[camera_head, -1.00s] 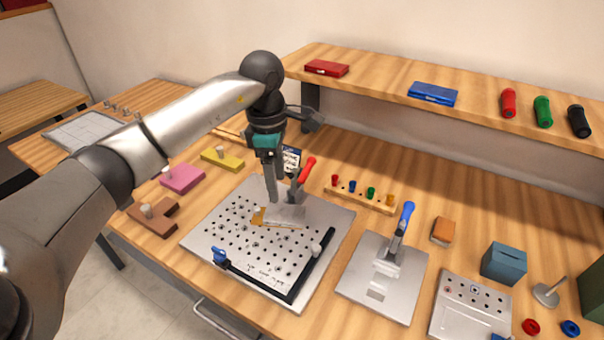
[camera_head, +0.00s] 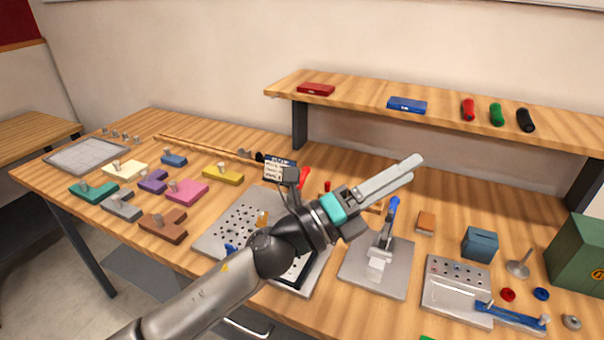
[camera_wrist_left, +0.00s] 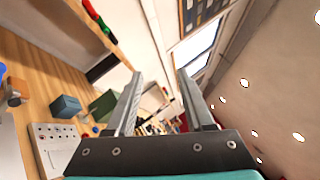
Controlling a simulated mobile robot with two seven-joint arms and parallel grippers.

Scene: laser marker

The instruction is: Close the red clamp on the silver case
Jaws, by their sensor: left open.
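The red clamp's handle (camera_head: 305,178) shows in the head view at the back right of the perforated plate (camera_head: 235,222), tilted up to the right. The clamp's lower part and the silver case beneath it are hidden by my left arm, so I cannot tell how the clamp sits on the case. My left gripper (camera_head: 416,168) is to the right of the clamp, raised above the table and pointing up and right. In the left wrist view its fingers (camera_wrist_left: 160,75) are apart with nothing between them. My right gripper is not in view.
A shelf (camera_head: 360,106) spans the back. An orange block (camera_head: 425,221), blue box (camera_head: 479,244) and green box (camera_head: 578,255) stand at right. Coloured blocks, including a pink one (camera_head: 187,191), lie at left.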

